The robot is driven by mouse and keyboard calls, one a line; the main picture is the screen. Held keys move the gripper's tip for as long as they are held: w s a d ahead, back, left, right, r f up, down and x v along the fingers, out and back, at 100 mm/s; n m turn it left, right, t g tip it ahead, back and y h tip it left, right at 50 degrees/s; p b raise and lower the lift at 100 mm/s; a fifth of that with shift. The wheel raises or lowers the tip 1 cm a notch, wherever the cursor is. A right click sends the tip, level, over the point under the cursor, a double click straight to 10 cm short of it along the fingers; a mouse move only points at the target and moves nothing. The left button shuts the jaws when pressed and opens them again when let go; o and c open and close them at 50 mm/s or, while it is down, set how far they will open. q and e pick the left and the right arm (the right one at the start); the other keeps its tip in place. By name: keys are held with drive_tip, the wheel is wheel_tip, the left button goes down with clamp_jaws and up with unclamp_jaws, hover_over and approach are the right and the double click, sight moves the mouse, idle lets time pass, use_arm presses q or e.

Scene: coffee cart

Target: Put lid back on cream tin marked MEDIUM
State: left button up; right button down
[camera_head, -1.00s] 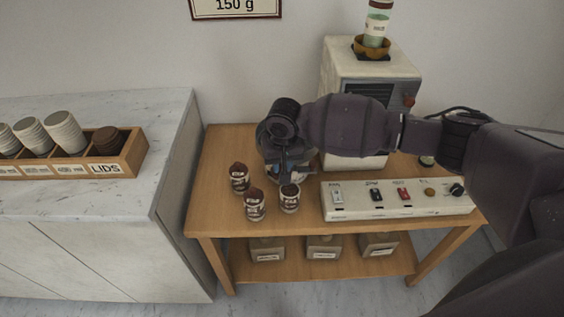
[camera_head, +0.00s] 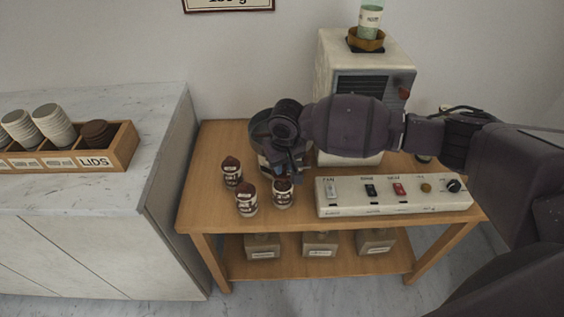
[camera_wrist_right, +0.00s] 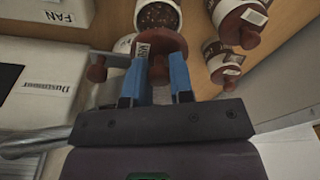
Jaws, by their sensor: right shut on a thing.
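My right gripper (camera_wrist_right: 164,78) has blue fingertips shut on the knob of a reddish-brown lid (camera_wrist_right: 160,42), which has a white label. In the head view the right gripper (camera_head: 281,174) is just behind the open cream tin (camera_head: 283,196). That tin, full of brown contents (camera_wrist_right: 158,14), is ahead of the held lid in the wrist view; the lid looks apart from its rim. Two lidded cream tins stand to its left in the head view, one behind (camera_head: 232,174) and one in front (camera_head: 246,202). I cannot read which tin says MEDIUM. My left gripper is out of view.
A switch panel (camera_head: 390,207) lies right of the tins, with a cream machine (camera_head: 365,60) behind. Another brown knob (camera_wrist_right: 97,73) shows beside my gripper. Boxes (camera_head: 320,244) sit on the lower shelf. A counter at left holds a cup and lid rack (camera_head: 125,150).

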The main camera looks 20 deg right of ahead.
sight(283, 176)
wheel_tip(283, 176, down, 3)
drive_tip(key=shift+r+b, duration=0.15)
drive_tip(key=shift+b, duration=0.8)
drive_tip(key=shift+f, duration=0.6)
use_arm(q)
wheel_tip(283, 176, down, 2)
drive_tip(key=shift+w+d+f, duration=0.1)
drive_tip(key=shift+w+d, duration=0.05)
use_arm(e)
drive_tip(key=shift+f, duration=0.3)
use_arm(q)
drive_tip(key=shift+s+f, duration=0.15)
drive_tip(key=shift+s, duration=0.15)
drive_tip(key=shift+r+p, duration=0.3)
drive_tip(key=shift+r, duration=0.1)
use_arm(e)
drive_tip(key=shift+r, duration=0.1)
use_arm(q)
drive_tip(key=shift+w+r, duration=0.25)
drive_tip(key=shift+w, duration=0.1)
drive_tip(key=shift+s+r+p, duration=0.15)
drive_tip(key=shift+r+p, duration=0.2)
drive_tip(key=shift+p, duration=0.05)
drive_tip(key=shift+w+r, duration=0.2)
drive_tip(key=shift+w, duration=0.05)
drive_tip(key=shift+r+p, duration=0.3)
